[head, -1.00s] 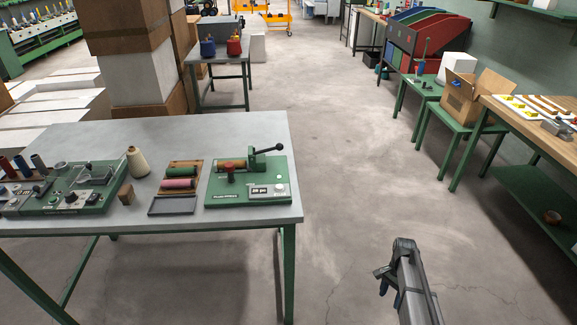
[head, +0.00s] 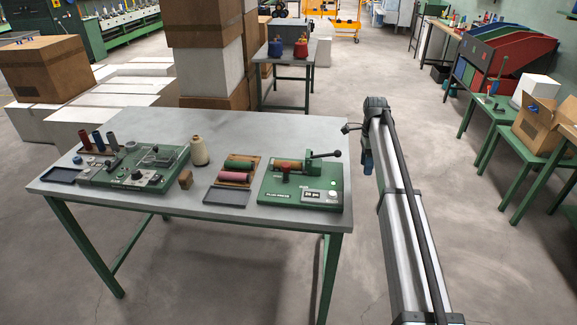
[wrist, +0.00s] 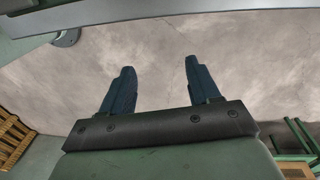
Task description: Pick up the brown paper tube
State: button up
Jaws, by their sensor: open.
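A brown tube (head: 288,164), which looks like the paper tube, lies across the green machine (head: 280,190) near the right end of the grey table (head: 150,122). My gripper (head: 368,163) is just past the table's right edge, to the right of the machine and apart from the tube. In the wrist view my gripper (wrist: 157,75) has its two blue fingers spread with nothing between them. Only floor shows beyond them, and the tube is not seen there.
Left of the machine lies a tray of green and pink rolls (head: 236,170). A cream thread cone (head: 199,151), a wooden block (head: 185,179) and a green control box (head: 135,165) stand further left.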

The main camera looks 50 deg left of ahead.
jog(key=s+a+r, duration=0.8)
jog(key=a+r, duration=0.4)
jog(key=r, duration=0.1)
jog(key=s+a+y, duration=0.1)
jog(key=s+a, duration=0.5)
jog(key=s, duration=0.7)
jog(key=shift+m+t, duration=0.4)
notch_tip(320, 180, down, 8)
jog(key=shift+w+a+f, duration=0.1)
jog(key=shift+w+a, duration=0.05)
jog(key=shift+d+f, duration=0.2)
jog(key=shift+f, duration=2.45)
jog(key=shift+c, duration=0.2)
grip_shut()
jog(key=c, duration=1.1)
grip_release()
